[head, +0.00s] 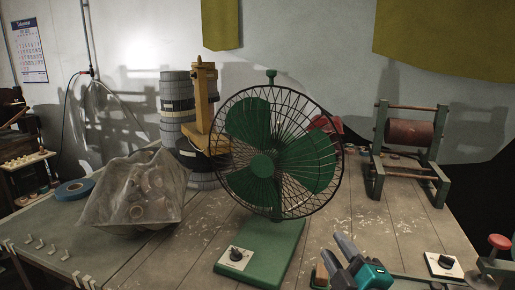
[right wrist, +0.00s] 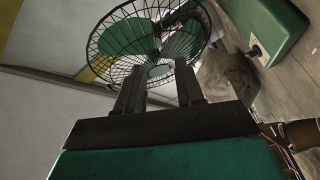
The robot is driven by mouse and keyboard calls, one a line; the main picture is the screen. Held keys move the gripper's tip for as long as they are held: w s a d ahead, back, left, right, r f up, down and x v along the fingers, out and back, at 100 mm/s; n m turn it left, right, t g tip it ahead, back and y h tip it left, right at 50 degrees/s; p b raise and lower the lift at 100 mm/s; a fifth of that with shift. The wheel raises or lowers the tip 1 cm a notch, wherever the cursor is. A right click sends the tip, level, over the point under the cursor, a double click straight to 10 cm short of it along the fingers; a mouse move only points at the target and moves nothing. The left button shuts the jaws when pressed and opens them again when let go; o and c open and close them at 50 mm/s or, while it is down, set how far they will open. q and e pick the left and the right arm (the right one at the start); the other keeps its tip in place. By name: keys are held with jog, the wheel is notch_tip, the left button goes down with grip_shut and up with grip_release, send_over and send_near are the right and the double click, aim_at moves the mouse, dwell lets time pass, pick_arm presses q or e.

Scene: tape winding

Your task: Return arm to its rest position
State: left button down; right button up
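My right gripper (head: 333,247) is low in the head view, to the right of the green fan's base, with its teal body at the bottom edge. In the right wrist view its two dark fingers (right wrist: 160,80) stand apart with a gap and nothing held between them. The green fan (head: 263,165) with its black wire cage stands upright on the table. The fan cage (right wrist: 150,35) also shows beyond the fingertips in the right wrist view, and I cannot tell the distance. My left gripper is not in either view.
The wooden table (head: 345,215) holds a clear bag of rolls (head: 135,205), a blue tape roll (head: 75,189), stacked rolls (head: 177,105) and a green stand with a brown roller (head: 410,133). A knob panel (head: 443,265) and a red knob (head: 499,241) are at the right front.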

jog(key=s+d+f+m+g+h, duration=0.1)
jog(key=s+f+m+g, duration=0.1)
jog(key=s+f+m, duration=0.1)
jog(key=s+d+f+m+g+h, duration=0.2)
jog(key=s+f, duration=0.1)
jog(key=f, duration=0.1)
jog(key=s+d+f+m+g+h, duration=0.1)
jog(key=s+d+f+m+g, duration=0.1)
jog(key=s+f+m, duration=0.1)
jog(key=shift+s+d+f+m+g+h, duration=0.15)
jog(key=shift+s+f+m+g+h, duration=0.1)
jog(key=shift+s+m+g+h, duration=0.05)
jog(key=s+f+m+g+y, duration=0.1)
jog(key=s+f+m+g, duration=0.2)
jog(key=s, duration=0.5)
jog(key=s+f+m+g, duration=0.1)
jog(key=s+f+g, duration=0.35)
jog(key=s, duration=0.35)
jog(key=w+a+f+t+y+p, duration=0.1)
jog(key=w+a+f+t+y, duration=0.1)
jog(key=w+f+t, duration=0.4)
jog(key=shift+w+a+f+t, duration=0.4)
jog(key=shift+w+t, duration=0.05)
jog(key=shift+w, duration=0.15)
